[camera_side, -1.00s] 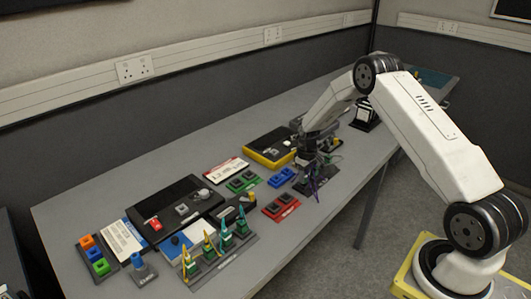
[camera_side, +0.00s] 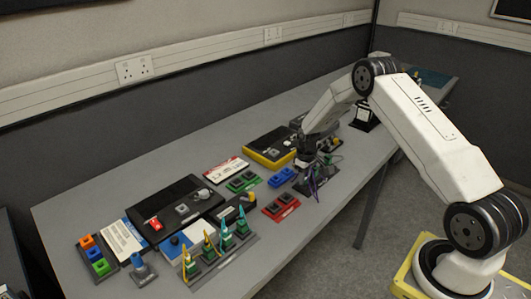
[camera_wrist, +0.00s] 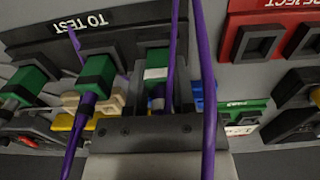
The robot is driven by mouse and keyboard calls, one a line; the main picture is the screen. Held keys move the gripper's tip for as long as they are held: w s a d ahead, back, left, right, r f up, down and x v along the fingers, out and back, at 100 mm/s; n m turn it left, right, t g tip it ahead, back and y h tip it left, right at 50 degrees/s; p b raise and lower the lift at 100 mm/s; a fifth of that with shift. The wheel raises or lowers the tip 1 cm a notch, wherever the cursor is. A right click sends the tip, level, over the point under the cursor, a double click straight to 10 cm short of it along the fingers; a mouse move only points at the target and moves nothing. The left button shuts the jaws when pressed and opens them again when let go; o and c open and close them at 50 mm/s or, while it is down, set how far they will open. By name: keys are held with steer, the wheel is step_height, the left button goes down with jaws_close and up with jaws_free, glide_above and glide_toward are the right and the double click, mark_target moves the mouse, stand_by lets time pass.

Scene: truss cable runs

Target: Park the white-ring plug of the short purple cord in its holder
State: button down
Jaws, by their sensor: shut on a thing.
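In the wrist view, the white-ring plug (camera_wrist: 156,73) has a green body with a white band, and a purple cord leaves its near end. My gripper (camera_wrist: 155,112) is shut on this plug. The plug's far end lies at the dark holder block marked TO TEST (camera_wrist: 120,42); I cannot tell whether it is seated. Another green plug (camera_wrist: 97,74) with a purple cord (camera_wrist: 78,132) is beside it on the left, and a further green plug (camera_wrist: 25,85) is at the far left. In the side view, my gripper (camera_side: 308,160) is low over the dark rack with a purple cord (camera_side: 316,185).
Purple cords (camera_wrist: 207,80) cross close to my gripper on the right. A red REJECT block (camera_wrist: 272,35) stands at right. In the side view, red (camera_side: 281,207), blue (camera_side: 281,178) and green (camera_side: 243,182) holder blocks lie left of my gripper. Bare grey table (camera_side: 330,215) lies in front.

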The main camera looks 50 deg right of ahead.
stand_by(0.7)
steer(key=shift+c, duration=1.9)
jaws_free()
steer(key=shift+r, duration=0.15)
steer(key=shift+r, duration=2.3)
steer(key=shift+r, duration=0.1)
steer(key=shift+r, duration=1.9)
steer(key=shift+a+r, duration=0.1)
